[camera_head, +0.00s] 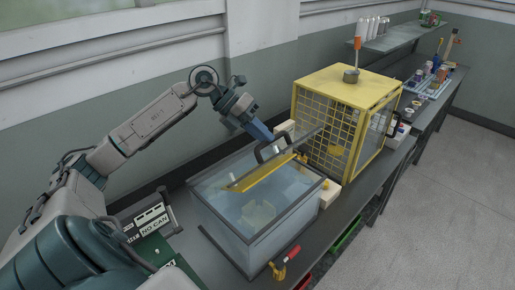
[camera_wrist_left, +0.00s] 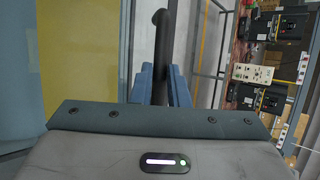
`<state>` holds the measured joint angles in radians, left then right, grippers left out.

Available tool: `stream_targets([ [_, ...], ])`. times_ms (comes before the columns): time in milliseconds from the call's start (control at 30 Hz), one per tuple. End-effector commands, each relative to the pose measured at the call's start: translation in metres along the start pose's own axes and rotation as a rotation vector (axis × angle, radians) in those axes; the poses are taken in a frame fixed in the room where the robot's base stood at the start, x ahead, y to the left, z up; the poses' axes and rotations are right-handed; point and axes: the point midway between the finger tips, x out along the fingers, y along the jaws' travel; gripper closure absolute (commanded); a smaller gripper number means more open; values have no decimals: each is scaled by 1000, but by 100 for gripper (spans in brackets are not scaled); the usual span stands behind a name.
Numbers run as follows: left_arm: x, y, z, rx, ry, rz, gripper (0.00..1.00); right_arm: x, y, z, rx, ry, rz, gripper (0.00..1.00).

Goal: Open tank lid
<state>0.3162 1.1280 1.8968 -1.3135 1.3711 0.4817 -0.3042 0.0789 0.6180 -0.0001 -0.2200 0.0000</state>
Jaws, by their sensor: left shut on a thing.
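The glass tank (camera_head: 222,213) with a dark rim stands on the bench in the head view. A dark curved handle (camera_head: 257,152) sits on the lid. My left gripper (camera_head: 263,136) reaches in from the upper left and is shut on this handle. In the left wrist view, the dark handle (camera_wrist_left: 161,45) runs between the two blue fingers of the left gripper (camera_wrist_left: 160,88). My right gripper is not in view.
A yellow mesh cage (camera_head: 367,90) stands close behind the tank on the right. A valve with a red handle (camera_head: 292,253) projects at the tank's front. The floor (camera_head: 450,200) at right is clear.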

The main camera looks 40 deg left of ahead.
Motion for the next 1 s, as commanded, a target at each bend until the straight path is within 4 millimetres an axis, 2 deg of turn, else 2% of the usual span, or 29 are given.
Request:
stream_targets([
  [367,-31,9,14,-57,7,-125,100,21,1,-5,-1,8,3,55],
  [633,-77,26,35,-138,0,-321,100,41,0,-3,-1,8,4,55],
  [800,-104,40,46,-185,0,-439,100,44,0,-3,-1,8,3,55],
  [1000,-125,54,55,-224,0,-536,100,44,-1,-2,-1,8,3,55],
])
